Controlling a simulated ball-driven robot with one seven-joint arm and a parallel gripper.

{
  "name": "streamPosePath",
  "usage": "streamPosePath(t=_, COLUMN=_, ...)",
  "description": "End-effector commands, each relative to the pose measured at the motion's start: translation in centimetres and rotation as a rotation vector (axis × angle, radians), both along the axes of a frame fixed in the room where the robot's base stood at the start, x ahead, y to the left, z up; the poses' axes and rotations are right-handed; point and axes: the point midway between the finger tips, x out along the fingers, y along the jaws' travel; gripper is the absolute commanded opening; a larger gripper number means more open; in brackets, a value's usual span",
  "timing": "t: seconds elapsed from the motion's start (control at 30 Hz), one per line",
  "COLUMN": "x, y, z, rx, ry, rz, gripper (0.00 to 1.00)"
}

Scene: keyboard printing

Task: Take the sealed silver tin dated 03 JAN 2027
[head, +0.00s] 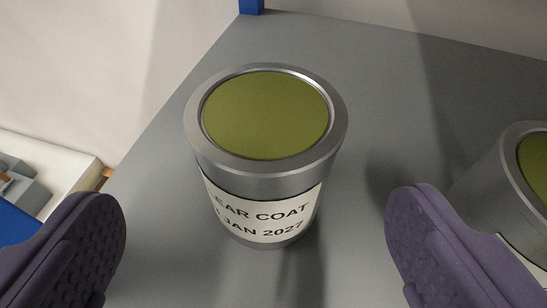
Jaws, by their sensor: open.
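A silver tin (265,183) stands upright on a grey shelf surface, in the middle of the head view. Its white label reads "EAR COAT" and "JAN 2027"; the left end of both lines, with the day, is turned out of sight. Its top is a flat green disc inside a silver rim; I cannot tell whether this is a lid or contents. My gripper (258,202) is open and empty. Its two purple fingers are wide apart, one at lower left and one at lower right, nearer to me than the tin and not touching it.
A second silver tin (493,172) with a green top stands at the right edge, partly cut off and partly behind my right finger. The grey shelf (400,85) is bare behind the middle tin. A blue post (251,6) stands at the back.

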Motion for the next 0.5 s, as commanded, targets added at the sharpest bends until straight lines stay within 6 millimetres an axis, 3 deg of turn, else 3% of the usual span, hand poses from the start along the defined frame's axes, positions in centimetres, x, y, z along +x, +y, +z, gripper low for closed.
streamPosePath(t=0.5, x=6.4, y=-0.5, z=-2.7, rx=0.0, ry=0.004, rz=0.0, gripper=1.0)
